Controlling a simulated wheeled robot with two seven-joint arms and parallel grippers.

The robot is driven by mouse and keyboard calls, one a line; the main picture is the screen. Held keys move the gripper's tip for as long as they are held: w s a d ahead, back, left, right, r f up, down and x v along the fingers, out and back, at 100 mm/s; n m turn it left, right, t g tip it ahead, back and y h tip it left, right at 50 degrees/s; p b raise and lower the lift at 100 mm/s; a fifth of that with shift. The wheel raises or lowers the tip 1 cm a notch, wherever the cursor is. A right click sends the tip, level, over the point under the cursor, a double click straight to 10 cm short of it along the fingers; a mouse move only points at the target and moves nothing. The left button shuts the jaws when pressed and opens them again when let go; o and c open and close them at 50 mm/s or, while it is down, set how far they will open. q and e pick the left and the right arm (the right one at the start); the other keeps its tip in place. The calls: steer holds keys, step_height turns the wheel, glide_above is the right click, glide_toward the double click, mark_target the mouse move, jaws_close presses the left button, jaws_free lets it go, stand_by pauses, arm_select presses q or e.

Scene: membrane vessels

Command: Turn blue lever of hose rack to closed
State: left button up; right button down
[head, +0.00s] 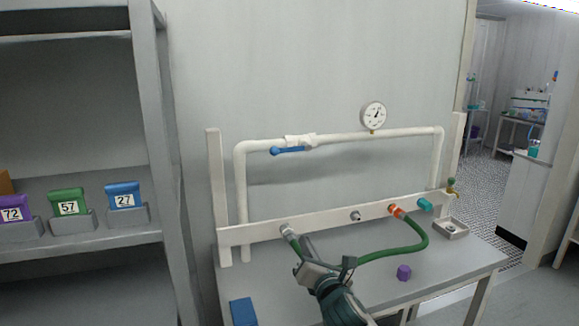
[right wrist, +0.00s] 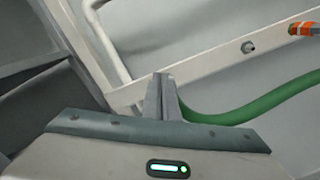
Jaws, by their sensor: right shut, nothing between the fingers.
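The hose rack (head: 240,190) is a white pipe frame standing on a grey table against the wall. Its blue lever (head: 287,151) sits on a white valve at the left of the top pipe and lies roughly along the pipe, pointing left. My right gripper (head: 302,247) is shut and empty, low in front of the rack's lower rail, well below the lever. In the right wrist view its fingers (right wrist: 162,95) are together, with the rail behind them. A green hose (head: 412,247) runs from the rail behind my gripper. My left gripper is not in view.
A pressure gauge (head: 373,115) stands on the top pipe. A blue block (head: 243,311), a purple piece (head: 403,272) and a small tray (head: 451,229) are on the table (head: 455,262). A shelf with numbered boxes (head: 68,203) stands left. Space before the lever looks clear.

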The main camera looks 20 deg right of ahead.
mark_target(291, 149)
steer(key=w+r+n+t, duration=0.1)
steer(key=w+r+n, duration=0.1)
steer(key=r, duration=0.3)
steer(key=w+r+n+t+y, duration=0.1)
steer(key=w+r+n, duration=0.1)
steer(key=r+n, duration=0.3)
steer(key=shift+w+r+t, duration=0.3)
steer(key=shift+r, duration=0.3)
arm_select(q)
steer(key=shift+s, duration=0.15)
arm_select(e)
steer(key=shift+w, duration=0.1)
